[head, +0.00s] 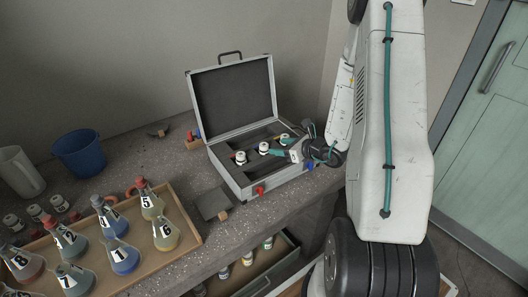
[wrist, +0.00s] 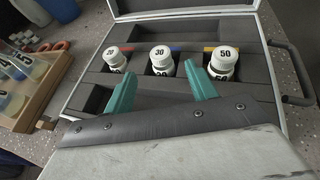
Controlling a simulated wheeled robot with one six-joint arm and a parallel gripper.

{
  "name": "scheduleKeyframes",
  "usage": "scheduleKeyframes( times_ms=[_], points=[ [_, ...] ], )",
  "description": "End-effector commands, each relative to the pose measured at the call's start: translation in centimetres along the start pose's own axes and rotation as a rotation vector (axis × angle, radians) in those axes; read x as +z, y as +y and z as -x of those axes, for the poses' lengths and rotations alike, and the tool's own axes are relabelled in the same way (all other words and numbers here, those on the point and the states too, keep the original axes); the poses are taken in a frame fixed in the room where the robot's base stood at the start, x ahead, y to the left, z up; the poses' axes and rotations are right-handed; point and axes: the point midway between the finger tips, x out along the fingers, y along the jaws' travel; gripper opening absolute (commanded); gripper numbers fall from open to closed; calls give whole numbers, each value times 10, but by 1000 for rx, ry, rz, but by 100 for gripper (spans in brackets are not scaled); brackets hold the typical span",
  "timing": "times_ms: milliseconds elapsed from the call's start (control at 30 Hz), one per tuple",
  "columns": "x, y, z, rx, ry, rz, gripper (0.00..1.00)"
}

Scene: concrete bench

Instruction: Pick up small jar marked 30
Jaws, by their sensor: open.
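The small jar marked 30 (wrist: 161,61) has a white cap and stands in a dark foam slot of the open case. It is the middle of three jars in the wrist view, between the jar marked 20 (wrist: 115,58) and the jar marked 50 (wrist: 223,60). In the head view the middle jar (head: 263,148) shows small. My gripper (wrist: 158,72) has two teal fingers, spread open and empty. In the wrist view the jar marked 30 shows between the fingertips, and I see no contact. My gripper (head: 279,153) is low over the case in the head view.
The silver case (head: 243,186) has its lid up at the back. A wooden tray (head: 190,240) of numbered flasks stands to the left. A blue bucket (head: 80,154) and a white jug (head: 20,172) are farther left. An open drawer (head: 262,280) with small jars is below.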

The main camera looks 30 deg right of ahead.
Motion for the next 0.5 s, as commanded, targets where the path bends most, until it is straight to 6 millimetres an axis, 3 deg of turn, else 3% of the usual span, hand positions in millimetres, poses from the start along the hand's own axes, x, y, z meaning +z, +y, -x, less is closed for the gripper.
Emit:
scheduleKeyframes(
  times_ms=[367,500],
  points=[
    [-2,0,-38,0,1,-3,57],
    [-3,1,-60,1,2,-3,57]
  ],
)
